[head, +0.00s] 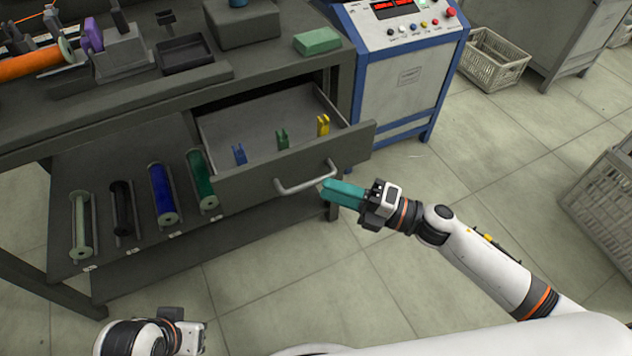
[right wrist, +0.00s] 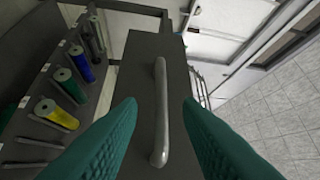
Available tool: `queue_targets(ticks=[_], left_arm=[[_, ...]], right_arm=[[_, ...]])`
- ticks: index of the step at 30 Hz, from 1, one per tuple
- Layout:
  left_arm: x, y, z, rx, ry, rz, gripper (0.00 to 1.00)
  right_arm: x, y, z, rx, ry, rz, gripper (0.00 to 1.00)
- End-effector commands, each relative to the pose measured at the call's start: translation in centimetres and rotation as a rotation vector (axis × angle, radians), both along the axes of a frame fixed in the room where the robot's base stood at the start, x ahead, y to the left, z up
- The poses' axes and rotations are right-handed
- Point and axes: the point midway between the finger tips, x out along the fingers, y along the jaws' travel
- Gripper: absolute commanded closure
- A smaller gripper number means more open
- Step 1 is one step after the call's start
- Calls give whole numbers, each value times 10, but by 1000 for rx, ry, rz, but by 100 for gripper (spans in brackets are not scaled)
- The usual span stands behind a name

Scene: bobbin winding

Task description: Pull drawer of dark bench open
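The dark bench (head: 100,110) stands at the left in the head view. Its drawer (head: 245,182) is pulled out, showing a light inside with small blue, green and yellow pieces. The grey bar handle (head: 305,182) is on the drawer front. My right gripper (head: 328,188) has teal fingers and is just right of the handle. In the right wrist view the fingers (right wrist: 160,103) are spread, with the handle (right wrist: 160,125) showing between them and gaps at both sides. My left gripper (head: 190,335) is low in the head view, away from the bench; its fingers are not clear.
Several spools, including a blue one (head: 162,194), lie on the lower shelf left of the drawer. A blue and white control cabinet (head: 405,75) stands right of the bench. Pale crates (head: 495,62) stand on the floor farther right. The floor before the drawer is clear.

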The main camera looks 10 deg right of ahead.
Motion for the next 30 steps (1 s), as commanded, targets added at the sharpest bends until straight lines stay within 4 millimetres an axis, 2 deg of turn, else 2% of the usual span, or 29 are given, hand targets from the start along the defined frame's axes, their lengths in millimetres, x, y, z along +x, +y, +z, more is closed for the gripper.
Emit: queue_targets(ticks=[1, 6, 12, 30], left_arm=[[0, 0, 0, 0, 0, 0, 64], [0, 0, 0, 0, 0, 0, 64], [0, 0, 1, 0, 0, 0, 64], [0, 0, 1, 0, 0, 0, 64]], right_arm=[[-6, -11, -3, -2, 5, -1, 67], [-20, -40, -7, -3, 3, 0, 67], [-29, -58, -9, -1, 0, 1, 67], [-30, -60, -9, 1, 0, -1, 67]])
